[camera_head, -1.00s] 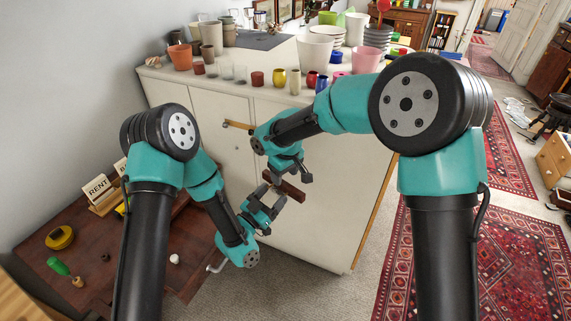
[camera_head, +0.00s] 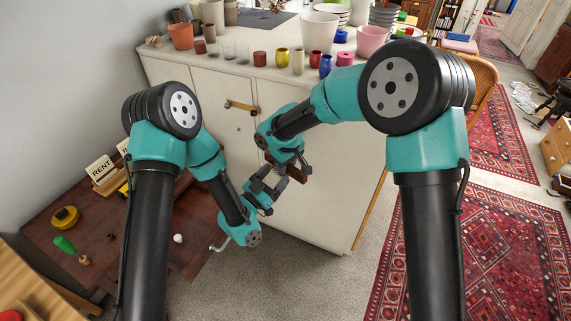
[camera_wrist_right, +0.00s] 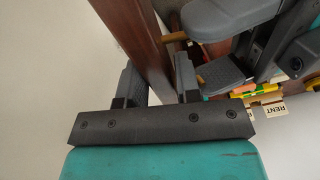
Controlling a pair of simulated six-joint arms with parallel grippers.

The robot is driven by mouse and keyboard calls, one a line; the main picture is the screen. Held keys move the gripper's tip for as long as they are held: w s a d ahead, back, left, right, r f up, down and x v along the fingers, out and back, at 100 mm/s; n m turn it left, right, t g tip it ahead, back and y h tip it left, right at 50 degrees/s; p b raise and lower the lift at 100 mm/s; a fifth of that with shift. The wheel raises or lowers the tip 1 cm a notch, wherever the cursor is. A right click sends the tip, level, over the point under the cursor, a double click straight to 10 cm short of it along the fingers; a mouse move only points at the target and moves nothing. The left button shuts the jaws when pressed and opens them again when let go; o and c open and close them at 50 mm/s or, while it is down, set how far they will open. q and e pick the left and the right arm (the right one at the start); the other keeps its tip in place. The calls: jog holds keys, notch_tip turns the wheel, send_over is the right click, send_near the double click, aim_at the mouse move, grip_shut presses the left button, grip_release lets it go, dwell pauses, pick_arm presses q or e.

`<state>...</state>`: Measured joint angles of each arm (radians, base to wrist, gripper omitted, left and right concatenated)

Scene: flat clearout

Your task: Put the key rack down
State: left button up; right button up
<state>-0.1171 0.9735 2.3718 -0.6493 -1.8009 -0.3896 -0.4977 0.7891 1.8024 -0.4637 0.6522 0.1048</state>
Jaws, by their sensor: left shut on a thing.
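The key rack (camera_head: 297,174) is a dark brown wooden bar held in the air in front of the white cabinet. In the right wrist view the bar (camera_wrist_right: 134,38) runs down between my right gripper's fingers, and light wooden pegs (camera_wrist_right: 175,37) stick out from it. My left gripper (camera_head: 270,184) is shut on the rack from the lower left; its dark fingers show in the wrist view (camera_wrist_right: 225,48). My right gripper (camera_head: 291,166) has a finger on each side of the bar (camera_wrist_right: 160,82); whether they press on it is unclear. My grippers hide part of the rack.
A brown table (camera_head: 195,215) stands at lower left, with a RENT sign (camera_head: 100,168), a yellow item (camera_head: 65,217), a green-handled tool (camera_head: 65,244) and a white knob (camera_head: 178,239). The white cabinet (camera_head: 320,215) carries pots and cups. Carpet lies below the arms.

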jog(key=c, duration=0.4)
pick_arm(q)
jog(key=o, duration=1.1)
pick_arm(e)
grip_shut()
pick_arm(q)
jog(key=shift+s+a, duration=0.1)
jog(key=v, duration=0.7)
jog(key=shift+s, duration=0.1)
